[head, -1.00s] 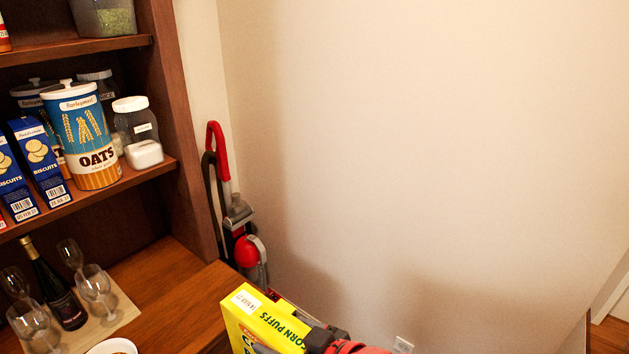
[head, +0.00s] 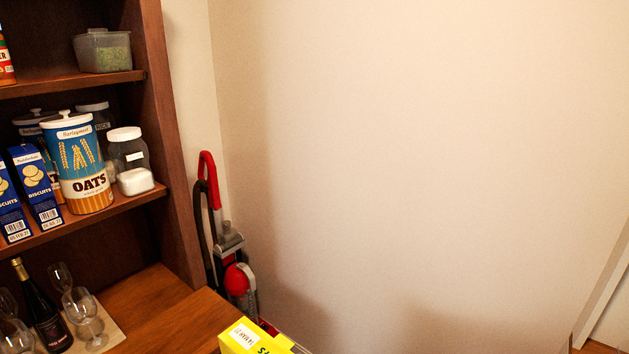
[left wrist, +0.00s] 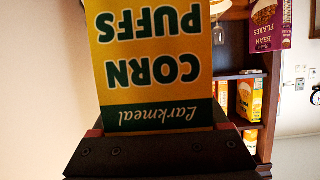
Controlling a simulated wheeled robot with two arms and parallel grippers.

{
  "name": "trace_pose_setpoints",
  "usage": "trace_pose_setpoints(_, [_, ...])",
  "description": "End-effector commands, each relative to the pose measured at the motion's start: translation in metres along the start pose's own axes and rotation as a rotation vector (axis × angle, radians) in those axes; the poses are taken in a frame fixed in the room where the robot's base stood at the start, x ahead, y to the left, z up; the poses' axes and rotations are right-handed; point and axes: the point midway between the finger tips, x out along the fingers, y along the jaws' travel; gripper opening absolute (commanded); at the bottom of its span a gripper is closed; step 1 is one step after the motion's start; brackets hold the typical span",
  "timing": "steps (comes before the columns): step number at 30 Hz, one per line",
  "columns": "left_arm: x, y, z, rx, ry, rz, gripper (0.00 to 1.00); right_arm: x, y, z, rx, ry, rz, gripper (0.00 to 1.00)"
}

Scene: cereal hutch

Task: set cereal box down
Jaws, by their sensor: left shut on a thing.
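The yellow corn puffs cereal box (head: 252,340) shows only its top at the bottom edge of the head view. In the left wrist view the box (left wrist: 155,70) appears upside down, its yellow and green face close to the camera. My left gripper (left wrist: 158,130) is shut on the box, with a dark finger edge at each side of it. The left gripper is out of the head view. What lies under the box is hidden. My right gripper is in neither view.
The wooden hutch counter (head: 182,328) lies left of the box, with a wine bottle (head: 42,312) and glasses. A shelf above holds an oats canister (head: 78,165). A red vacuum cleaner (head: 235,260) stands by the wall. A bran flakes box (left wrist: 268,24) shows at right.

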Motion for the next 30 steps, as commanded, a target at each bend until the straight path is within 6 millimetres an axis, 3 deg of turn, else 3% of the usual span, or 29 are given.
trace_pose_setpoints(10, [0.022, 0.012, -0.007, 0.011, 0.001, 0.031, 0.0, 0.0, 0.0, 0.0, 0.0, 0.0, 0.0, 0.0])
trace_pose_setpoints(17, [0.051, 0.026, -0.013, 0.032, 0.001, 0.08, 0.0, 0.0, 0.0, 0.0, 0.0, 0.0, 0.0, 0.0])
trace_pose_setpoints(23, [0.09, 0.045, -0.021, 0.064, 0.002, 0.154, 0.0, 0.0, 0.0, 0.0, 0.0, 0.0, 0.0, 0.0])
trace_pose_setpoints(30, [0.148, 0.064, -0.024, 0.124, 0.002, 0.294, 0.0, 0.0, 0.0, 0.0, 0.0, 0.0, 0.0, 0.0])
